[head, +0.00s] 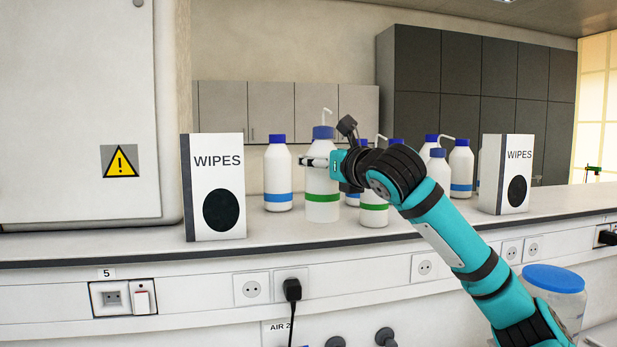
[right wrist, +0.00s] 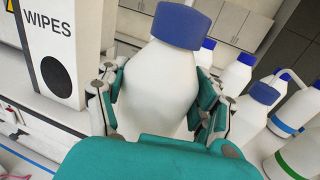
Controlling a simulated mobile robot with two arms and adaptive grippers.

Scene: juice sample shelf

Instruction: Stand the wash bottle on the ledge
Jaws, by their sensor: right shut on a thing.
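The wash bottle (head: 322,207) is white with a dark blue cap, a bent spout and a green band. It is upright over the white ledge (head: 285,236), between the left wipes box and other bottles. I cannot tell whether its base touches the ledge. My right gripper (head: 318,162) comes from the right and is shut around its upper body. In the right wrist view the bottle (right wrist: 158,85) sits between both fingers, with its lower part hidden by the gripper. My left gripper is not in view.
A wipes box (head: 214,150) stands left, another (head: 508,165) right. A blue-banded bottle (head: 278,175) stands close behind left. A green-banded bottle (head: 374,212) and several others stand behind my right arm. A blue-lidded jar (head: 553,279) is low at right. Bare ledge lies in front.

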